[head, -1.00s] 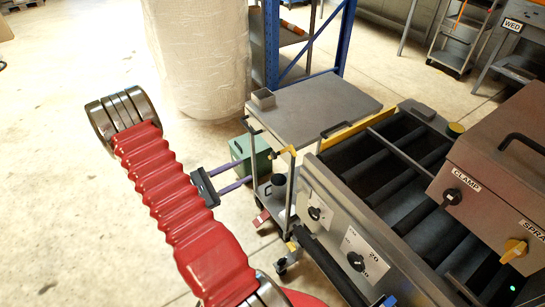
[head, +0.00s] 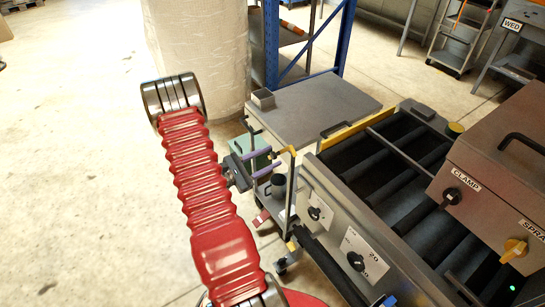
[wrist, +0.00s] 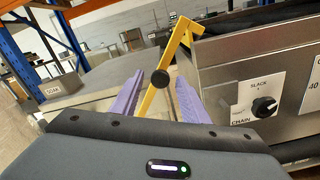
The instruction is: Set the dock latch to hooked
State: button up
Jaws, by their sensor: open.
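The dock latch (wrist: 172,57) is a yellow bar with a black round knob (wrist: 160,78), between the cart and the machine. In the wrist view it leans up to the right, and its bent top end lies near the machine's upper edge; I cannot tell if it is hooked on anything. In the head view it is small, yellow, at the cart's corner (head: 291,151). My gripper (wrist: 159,82) is open, its two purple fingers on either side of the latch in the wrist view. It also shows in the head view (head: 270,160), left of the latch. Contact is not clear.
The cart's flat grey top (head: 318,105) carries a small box and a black handle. The machine (head: 312,185) with dials and rollers stands to the right. A green box (head: 242,150) is behind my gripper. A blue rack post (head: 345,38) and wrapped pale bale (head: 205,55) stand behind.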

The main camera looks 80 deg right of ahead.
jog(key=shift+x, duration=1)
jog(key=shift+c, duration=0.6)
grip_shut()
jog(key=shift+a, duration=0.1)
